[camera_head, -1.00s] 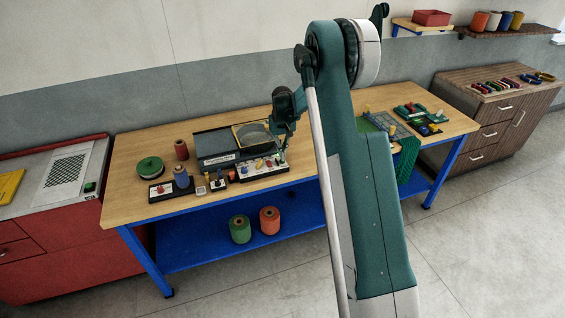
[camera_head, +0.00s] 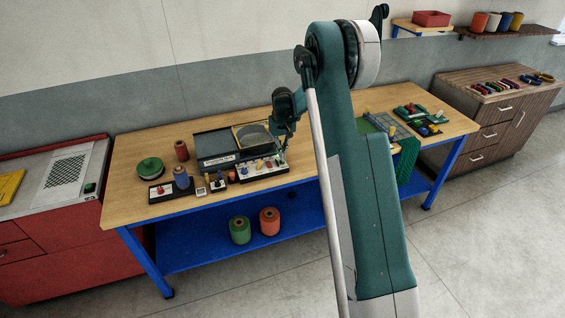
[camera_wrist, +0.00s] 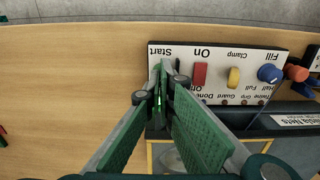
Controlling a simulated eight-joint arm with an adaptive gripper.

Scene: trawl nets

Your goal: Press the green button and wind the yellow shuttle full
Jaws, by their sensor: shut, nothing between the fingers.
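The white control panel (camera_wrist: 225,42) of the winder shows upside down in the wrist view, with labels Start, On, Clamp and Fill. It carries a red switch (camera_wrist: 199,76), a yellow knob (camera_wrist: 234,77) and a blue knob (camera_wrist: 268,73). My gripper (camera_wrist: 164,78) is shut and empty, its green-padded fingers over the Start end of the panel. They cover whatever lies under the Start label, so I cannot see the green button clearly or tell contact. In the head view the panel (camera_head: 262,172) stands at the bench front. I cannot make out the yellow shuttle.
A yellow-edged guard (camera_head: 238,137) stands behind the panel. A green net (camera_head: 408,160) hangs at the right.

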